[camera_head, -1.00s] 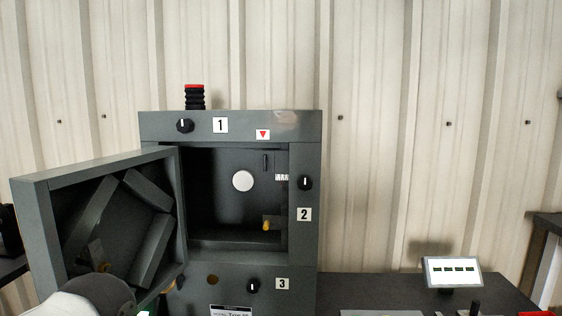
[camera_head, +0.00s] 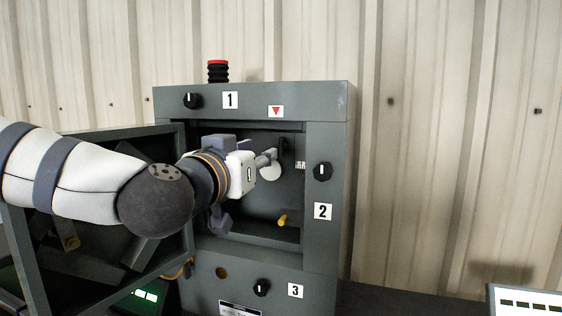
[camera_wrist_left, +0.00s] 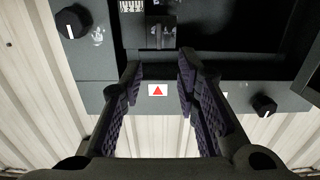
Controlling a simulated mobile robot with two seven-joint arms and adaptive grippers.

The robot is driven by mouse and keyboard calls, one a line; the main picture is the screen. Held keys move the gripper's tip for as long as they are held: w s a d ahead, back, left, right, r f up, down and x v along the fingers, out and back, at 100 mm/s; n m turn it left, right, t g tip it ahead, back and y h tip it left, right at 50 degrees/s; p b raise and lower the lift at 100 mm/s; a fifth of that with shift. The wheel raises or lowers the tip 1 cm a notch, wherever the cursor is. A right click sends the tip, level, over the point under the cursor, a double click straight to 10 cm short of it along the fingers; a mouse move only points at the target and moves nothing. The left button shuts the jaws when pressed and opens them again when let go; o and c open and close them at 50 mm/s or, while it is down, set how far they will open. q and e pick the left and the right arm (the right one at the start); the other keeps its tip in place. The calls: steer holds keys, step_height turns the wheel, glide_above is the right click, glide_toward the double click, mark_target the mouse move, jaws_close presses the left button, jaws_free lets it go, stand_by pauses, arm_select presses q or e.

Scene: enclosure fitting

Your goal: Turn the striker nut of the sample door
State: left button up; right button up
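The grey enclosure (camera_head: 330,120) stands with its door (camera_head: 95,270) swung open to the left. Beyond the fingertips there, a dark fitting (camera_wrist_left: 160,32) sits inside the opening's upper edge, close but not between the fingers. I cannot tell whether this fitting is the striker nut. A yellow peg (camera_head: 284,219) sits lower inside. My right gripper is not in view.
Knobs stick out at the top left (camera_head: 193,101), right side (camera_head: 322,171) and bottom (camera_head: 261,288) of the front. A red-topped stack light (camera_head: 218,72) stands on top. A small display (camera_head: 525,302) is at the lower right. Space right of the enclosure is open.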

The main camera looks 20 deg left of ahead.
arm_select(q)
steer(key=b, duration=0.2)
glide_toward(281, 145)
steer(key=w, duration=0.9)
steer(key=shift+w+d, duration=0.1)
steer(key=shift+w, duration=0.15)
jaws_close()
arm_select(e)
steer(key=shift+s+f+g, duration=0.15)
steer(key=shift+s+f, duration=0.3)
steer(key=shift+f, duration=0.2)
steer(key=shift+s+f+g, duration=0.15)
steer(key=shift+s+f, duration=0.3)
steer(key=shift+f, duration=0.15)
